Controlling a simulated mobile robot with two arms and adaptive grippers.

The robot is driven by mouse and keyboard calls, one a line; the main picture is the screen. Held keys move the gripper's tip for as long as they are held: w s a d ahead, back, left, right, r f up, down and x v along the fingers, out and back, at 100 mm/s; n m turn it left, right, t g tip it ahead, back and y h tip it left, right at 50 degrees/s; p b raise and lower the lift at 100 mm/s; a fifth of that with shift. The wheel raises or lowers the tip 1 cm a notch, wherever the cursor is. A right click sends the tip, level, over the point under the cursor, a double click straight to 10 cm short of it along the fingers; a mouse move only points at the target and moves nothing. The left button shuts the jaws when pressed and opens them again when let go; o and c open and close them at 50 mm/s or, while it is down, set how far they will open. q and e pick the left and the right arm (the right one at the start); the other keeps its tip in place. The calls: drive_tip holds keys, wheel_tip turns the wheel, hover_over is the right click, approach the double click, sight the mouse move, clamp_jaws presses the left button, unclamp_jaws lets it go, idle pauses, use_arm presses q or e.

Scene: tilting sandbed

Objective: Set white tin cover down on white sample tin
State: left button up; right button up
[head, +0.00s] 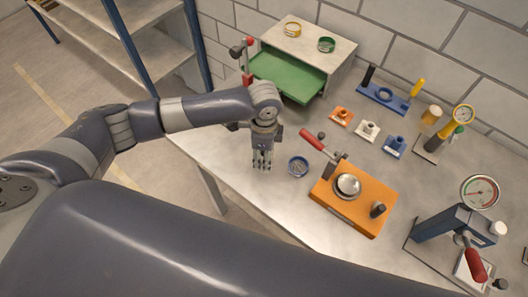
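A small white piece with a raised knob (366,131) stands on the table between an orange and a blue one; I cannot tell whether it is the white tin cover. A round, pale silver tin-like thing (347,186) sits on the orange board (338,207); I cannot tell whether it is the white sample tin. My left gripper (262,166) points down above the table's front-left part, left of the orange board. Its fingers look apart, with nothing visible between them. My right gripper is out of view.
A blue-rimmed round tin (298,167) is close right of my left gripper. A red-handled lever (313,141) rises at the orange board's left. A green tray (288,74) is behind. A press with a dial gauge (480,192) stands right. Clear table lies left of the orange piece (341,117).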

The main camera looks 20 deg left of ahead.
use_arm(q)
drive_tip(key=shift+f, duration=0.15)
idle(0.3)
drive_tip(key=o, duration=1)
drive_tip(key=shift+o, duration=0.7)
drive_tip(key=o, duration=0.4)
drive_tip(key=shift+c, duration=0.2)
drive_tip(key=shift+p, duration=0.3)
